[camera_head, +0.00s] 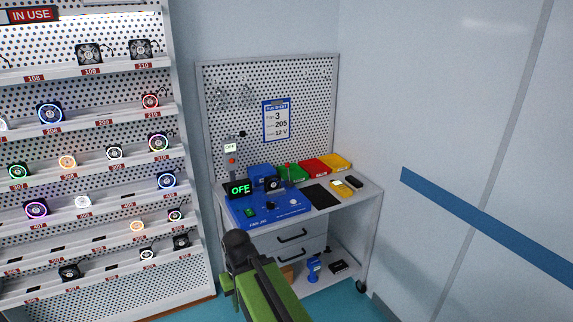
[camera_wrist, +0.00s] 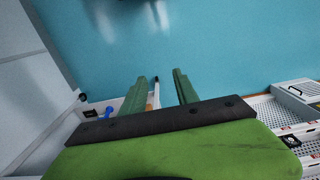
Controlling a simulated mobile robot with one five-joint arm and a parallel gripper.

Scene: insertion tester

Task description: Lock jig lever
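The blue jig (camera_head: 262,214) sits on the left part of the workbench top, with small knobs and a green switch on its face. A small black fan (camera_head: 272,184) stands at its back. A thin upright piece with a red tip (camera_head: 287,167) rises beside the fan; it may be the lever, but it is too small to tell its position. The display (camera_head: 239,189) at the jig's back left reads OFF. My gripper (camera_wrist: 163,82) shows two green fingers apart with nothing between them in the wrist view, over the teal floor. It is well away from the jig.
The workbench (camera_head: 345,203) has green, red and yellow bins (camera_head: 314,166) at the back, a black mat (camera_head: 321,195) and a yellow meter (camera_head: 341,187). A pegboard with a job sheet (camera_head: 276,120) stands behind. A fan rack (camera_head: 90,185) is at left, a wall at right.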

